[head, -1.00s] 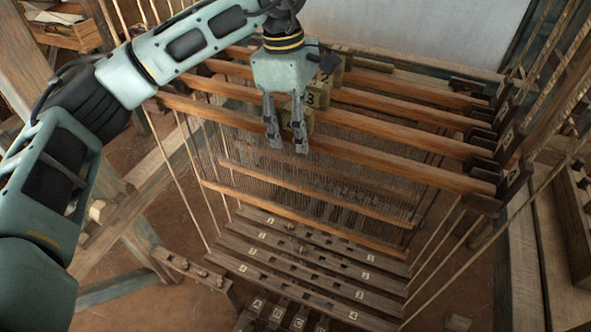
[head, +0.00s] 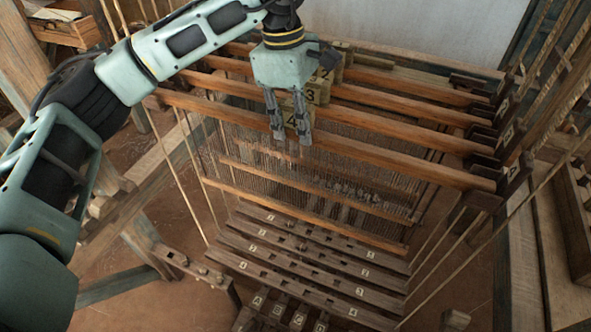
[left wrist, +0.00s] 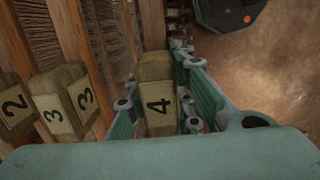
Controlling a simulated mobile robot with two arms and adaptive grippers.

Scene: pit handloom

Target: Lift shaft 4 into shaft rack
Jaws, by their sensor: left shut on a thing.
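Shaft 4 (head: 390,158) is the nearest of several parallel wooden bars, with heddles hanging below it. Its block marked 4 (head: 292,120) stands near the middle of the bar. My left gripper (head: 291,138) reaches down over this block and is shut on it. In the left wrist view the block (left wrist: 158,98) sits between the fingers, its 4 label turned sideways. The dark stepped wooden holders (head: 482,175) at the right ends of the bars look like the shaft rack. Shaft 4's right end is close to the front holder; I cannot tell whether it is seated. My right gripper is out of view.
The block marked 3 (head: 309,95) and the block marked 2 (head: 325,76) stand close behind on their shafts. Numbered lams (head: 300,262) lie below. Slanting cords (head: 185,175) run beside the shafts on the left. A timber post (head: 520,160) stands at right.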

